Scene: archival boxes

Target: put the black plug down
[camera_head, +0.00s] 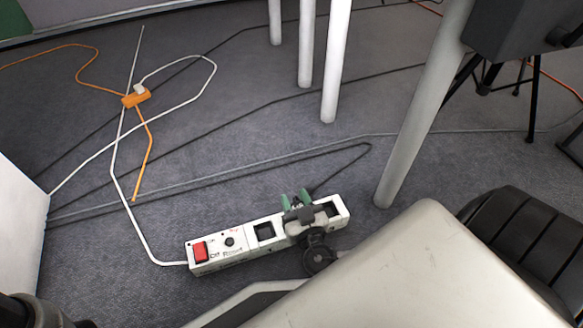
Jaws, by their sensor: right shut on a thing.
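My right gripper (295,201), with green fingertips, is low over the right part of a white power strip (228,252) on the carpet. It is shut on the black plug (297,203), which shows only as a small dark bit between the fingertips. A dark cable (345,157) runs up and right from there, then bends back left. The gripper body hides part of the strip, so I cannot tell whether the plug touches it. My left gripper is not in view.
The power strip has a red switch (201,250) at its left end. An orange connector (136,97) with white and orange cords lies at upper left. White legs (334,65) stand behind the strip. Several cables cross the grey carpet (235,125), with bare patches between.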

